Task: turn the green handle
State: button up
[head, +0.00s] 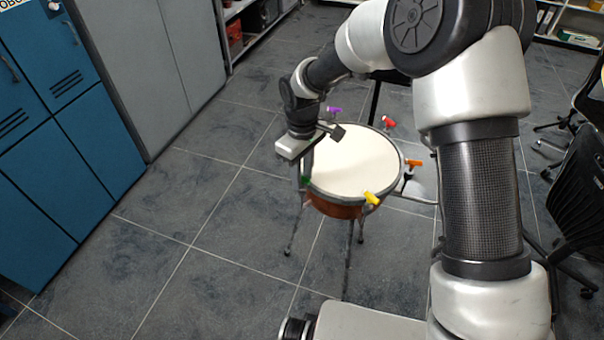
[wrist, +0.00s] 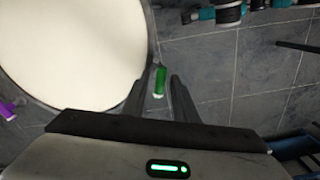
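The drum has a white head (head: 350,160) and a grey rim, with coloured handles around it. The green handle (head: 305,181) is small and sits at the drum's left rim in the head view. It also shows in the wrist view as a green handle (wrist: 160,80) with a pale end, beside the drum head (wrist: 70,50). My gripper (wrist: 160,92) is open, its dark fingers on either side of the green handle in that view. I cannot tell whether they touch it. In the head view, my gripper (head: 306,168) reaches down at the drum's left edge.
Other handles are purple (head: 334,110), red (head: 389,122), orange (head: 413,163) and yellow (head: 371,198). The drum stands on thin legs on a tiled floor. Blue lockers (head: 60,140) stand left; a black chair (head: 580,190) stands right. Floor between lockers and drum is clear.

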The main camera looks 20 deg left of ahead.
notch_tip(320, 180, up, 17)
jog(key=p, duration=0.2)
jog(key=shift+r+p, duration=0.2)
jog(key=shift+p, duration=0.1)
